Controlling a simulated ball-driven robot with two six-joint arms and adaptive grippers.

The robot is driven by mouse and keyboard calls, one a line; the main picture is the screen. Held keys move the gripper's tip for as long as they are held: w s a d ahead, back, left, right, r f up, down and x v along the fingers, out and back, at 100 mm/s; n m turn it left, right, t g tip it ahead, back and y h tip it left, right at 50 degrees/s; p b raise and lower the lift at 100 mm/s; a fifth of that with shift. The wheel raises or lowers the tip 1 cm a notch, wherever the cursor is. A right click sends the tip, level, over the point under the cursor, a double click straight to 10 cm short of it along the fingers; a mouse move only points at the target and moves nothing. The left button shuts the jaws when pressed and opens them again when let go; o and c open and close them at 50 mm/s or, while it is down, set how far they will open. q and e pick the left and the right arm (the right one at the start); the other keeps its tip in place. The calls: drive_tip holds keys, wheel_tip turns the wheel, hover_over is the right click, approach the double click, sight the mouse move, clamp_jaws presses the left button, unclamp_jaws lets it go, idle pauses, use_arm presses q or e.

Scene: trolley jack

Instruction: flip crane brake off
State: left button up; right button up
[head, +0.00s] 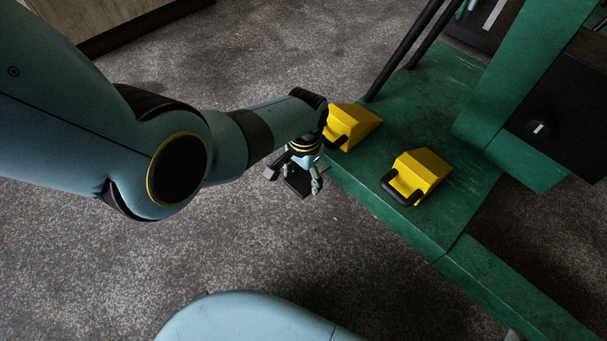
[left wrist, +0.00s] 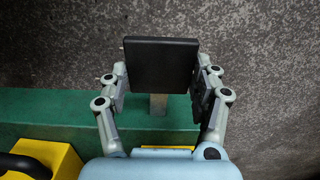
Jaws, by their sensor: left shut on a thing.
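A flat black square pedal (left wrist: 160,65) sits on a short grey stem (left wrist: 158,104) at the edge of the green crane base (left wrist: 60,105), in the left wrist view; I take it for the brake. My left gripper (left wrist: 162,82) has one finger on each side of the pedal and is shut on it. In the head view, the left gripper (head: 294,180) is beside the left edge of the green base (head: 375,190), with the dark pedal (head: 299,186) partly hidden among its fingers. My right gripper is not in view.
Two yellow wedge blocks with black handles stand on the green base, one near my left wrist (head: 352,123) and one further right (head: 422,169). Dark posts (head: 405,48) rise behind them. The grey carpet (head: 260,245) left of the base is clear.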

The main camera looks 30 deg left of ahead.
sight(307, 179)
use_arm(q)
drive_tip(key=shift+w+d+r, duration=0.3)
drive_tip(key=shift+w+d, duration=0.05)
drive_tip(key=shift+w, duration=0.25)
drive_tip(key=o, duration=1.5)
drive_tip(key=shift+d, duration=0.1)
drive_tip(key=shift+o, duration=1.2)
drive_tip(key=shift+s+f, duration=0.1)
drive_tip(key=shift+s+a, duration=0.15)
drive_tip(key=shift+a, duration=0.05)
wheel_tip(307, 179, up, 12)
drive_tip(key=shift+f, duration=0.1)
